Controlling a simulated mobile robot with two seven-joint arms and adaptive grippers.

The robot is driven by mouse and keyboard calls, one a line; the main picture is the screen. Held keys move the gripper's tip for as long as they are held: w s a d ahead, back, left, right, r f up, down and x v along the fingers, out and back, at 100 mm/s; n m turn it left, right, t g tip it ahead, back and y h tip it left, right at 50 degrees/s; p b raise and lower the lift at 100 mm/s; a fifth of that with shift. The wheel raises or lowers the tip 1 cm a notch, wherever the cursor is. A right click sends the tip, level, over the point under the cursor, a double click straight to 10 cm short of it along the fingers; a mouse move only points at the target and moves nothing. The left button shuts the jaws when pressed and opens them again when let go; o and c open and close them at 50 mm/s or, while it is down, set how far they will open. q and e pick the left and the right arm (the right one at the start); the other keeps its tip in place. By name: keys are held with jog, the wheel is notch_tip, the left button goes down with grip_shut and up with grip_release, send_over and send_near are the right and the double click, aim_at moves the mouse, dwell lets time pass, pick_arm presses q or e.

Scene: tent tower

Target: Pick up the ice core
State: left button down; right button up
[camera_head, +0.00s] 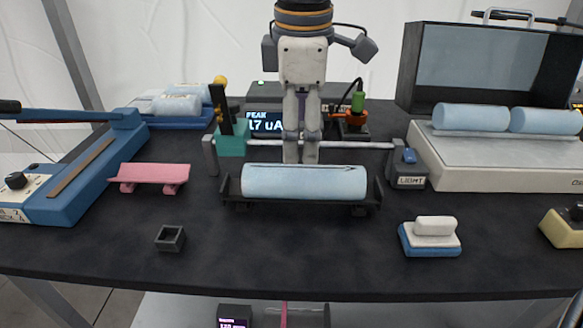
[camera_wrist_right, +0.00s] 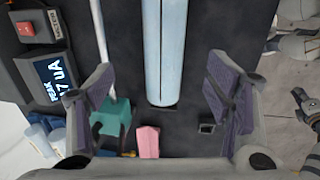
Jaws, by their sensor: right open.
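A pale blue ice core (camera_head: 304,182), a long cylinder, lies level in a dark cradle (camera_head: 300,207) at the middle of the table. A thin dark line runs along its top. My right gripper (camera_head: 301,158) points down just above and behind the core in the head view. In the right wrist view the gripper (camera_wrist_right: 160,78) is open and empty, and the core (camera_wrist_right: 165,50) shows between its two fingers, one end in sight. I cannot tell the exact height gap. My left gripper is not in view.
More pale cylinders (camera_head: 470,117) rest on a white unit at right. A pink stand (camera_head: 150,175) is left; a blue-and-white block (camera_head: 431,240) is front right.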

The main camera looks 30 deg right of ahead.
aim_at(305, 170)
jog(key=f, duration=0.6)
jog(key=d+f, duration=0.1)
jog(key=f, duration=0.2)
jog(key=shift+w, duration=0.15)
jog(key=shift+w+f, duration=0.15)
grip_shut()
